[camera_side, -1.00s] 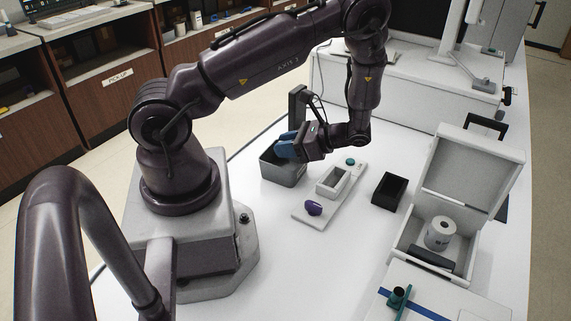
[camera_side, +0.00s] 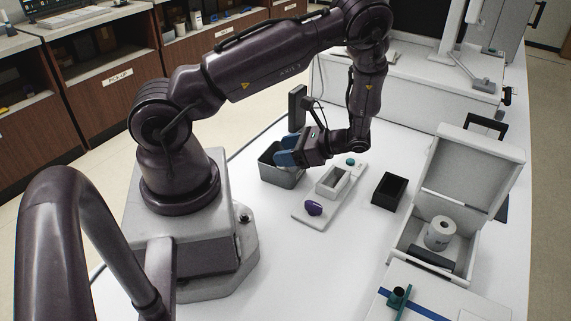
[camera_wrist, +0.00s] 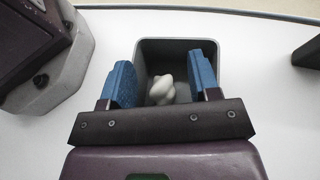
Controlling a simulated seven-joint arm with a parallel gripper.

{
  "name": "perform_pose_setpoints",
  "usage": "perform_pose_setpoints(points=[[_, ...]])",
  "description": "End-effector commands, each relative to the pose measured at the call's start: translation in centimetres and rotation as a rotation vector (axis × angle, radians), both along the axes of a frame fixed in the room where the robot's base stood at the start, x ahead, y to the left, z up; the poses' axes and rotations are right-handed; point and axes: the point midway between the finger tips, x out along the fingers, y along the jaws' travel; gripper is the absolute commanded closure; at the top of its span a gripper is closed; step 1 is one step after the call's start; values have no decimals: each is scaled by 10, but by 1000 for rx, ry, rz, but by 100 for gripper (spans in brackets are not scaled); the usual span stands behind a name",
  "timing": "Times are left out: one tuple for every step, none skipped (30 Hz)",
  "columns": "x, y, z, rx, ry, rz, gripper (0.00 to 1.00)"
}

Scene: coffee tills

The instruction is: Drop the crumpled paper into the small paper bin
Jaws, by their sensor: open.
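The crumpled paper (camera_wrist: 162,88) is a whitish lump between my two blue fingers in the wrist view, seen against the inside of the bin. It appears to lie in the bin, apart from both fingers. The small paper bin (camera_side: 283,179) is a grey open box on the white table; its rim also shows in the wrist view (camera_wrist: 177,42). My gripper (camera_side: 284,153) is open, its blue fingers over the bin's opening. It shows in the wrist view too (camera_wrist: 162,82). In the side view the fingers and bin wall hide the paper.
A white board with a white tray (camera_side: 333,182) and a purple object (camera_side: 313,208) is right of the bin. A black box (camera_side: 389,190) stands further right. An open white case (camera_side: 438,250) holds a paper roll (camera_side: 440,233).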

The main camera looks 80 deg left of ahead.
Motion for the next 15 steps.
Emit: perform_pose_setpoints(points=[[5, -2, 1, 0, -3, -3, 44], [8, -4, 3, 0, -3, -3, 44], [13, -6, 5, -1, -4, -4, 44], [17, -9, 7, -1, -5, -5, 44], [22, -11, 10, -2, -6, -4, 44], [29, -15, 13, -1, -6, -4, 44], [35, -18, 15, -1, -7, -3, 44], [41, -21, 18, -1, -7, -3, 44], [48, -25, 22, 0, -7, -4, 44], [54, -28, 24, 0, -6, -4, 44], [60, -31, 27, -1, -6, -5, 44], [66, -35, 30, -1, -6, -4, 44], [71, -37, 32, -1, -5, -3, 44], [76, -40, 34, -1, -5, -3, 44], [82, -43, 37, -1, -5, -3, 44]])
